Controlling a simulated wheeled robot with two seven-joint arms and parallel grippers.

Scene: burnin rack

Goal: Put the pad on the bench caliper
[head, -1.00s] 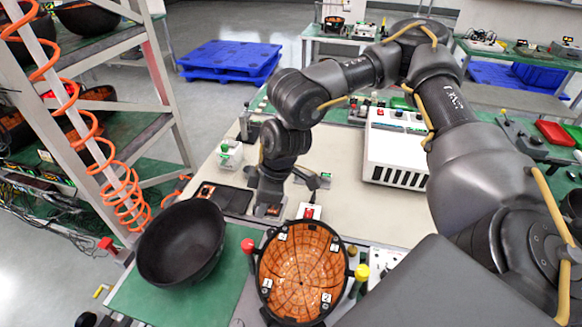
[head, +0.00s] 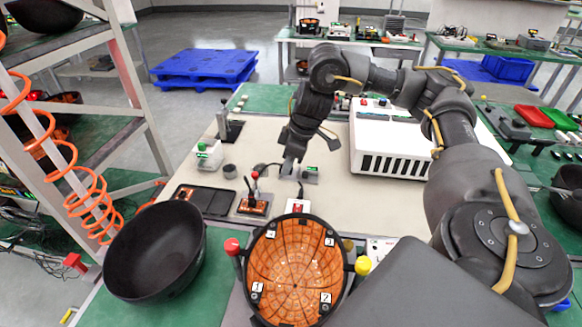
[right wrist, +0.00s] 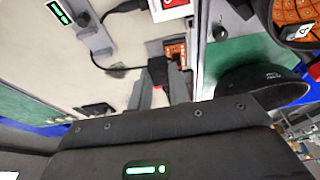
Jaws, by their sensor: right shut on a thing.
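My right gripper (head: 288,168) is shut over the bench, just left of a small grey device with a green display (head: 310,170), which looks like the bench caliper. The device also shows at the upper left of the right wrist view (right wrist: 60,13). The gripper's grey fingers (right wrist: 158,94) point up in that view. A black, cabled piece with a red knob (head: 255,176) stands at a small orange board (head: 252,206), left of the gripper. My left gripper is out of view.
A white box with a red button (head: 297,206) sits in front of the gripper. A large white slotted unit (head: 390,150) stands to the right. A black bowl (head: 150,255) and an orange-lined bowl (head: 295,270) are in front. A black cable loops near the gripper.

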